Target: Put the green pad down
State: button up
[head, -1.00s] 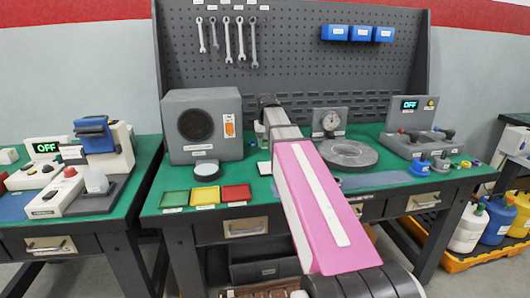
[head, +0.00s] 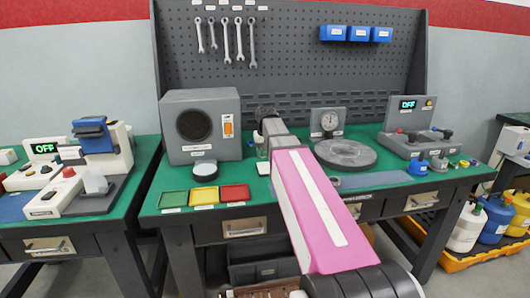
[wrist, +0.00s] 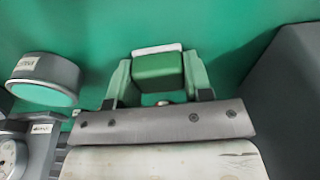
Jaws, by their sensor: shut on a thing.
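In the wrist view, the green pad (wrist: 158,72) is a small block with a white strip along its far edge. My gripper (wrist: 160,80) is shut on it, with one green-looking finger on each side. The green bench top shows behind the pad, but I cannot tell whether the pad touches it. In the head view, my pink arm reaches over the bench between the grey speaker box and the dial gauge. The pad cannot be made out clearly there.
A grey speaker box (head: 198,125) stands left of my arm. A round grey plate (head: 345,154) and a dial gauge (head: 328,122) stand to the right. Green, yellow and red trays (head: 204,196) lie at the front left. A pegboard (head: 290,60) closes the back.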

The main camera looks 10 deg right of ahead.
jog(key=shift+s+f, duration=0.15)
jog(key=shift+f, duration=0.25)
jog(key=o, duration=0.8)
jog(key=shift+f, duration=0.1)
jog(key=shift+r, duration=0.35)
jog(key=shift+o, duration=0.8)
notch_tip(320, 180, up, 12)
jog(key=s, duration=0.1)
jog(key=shift+s+r, duration=0.2)
jog(key=shift+s, duration=0.05)
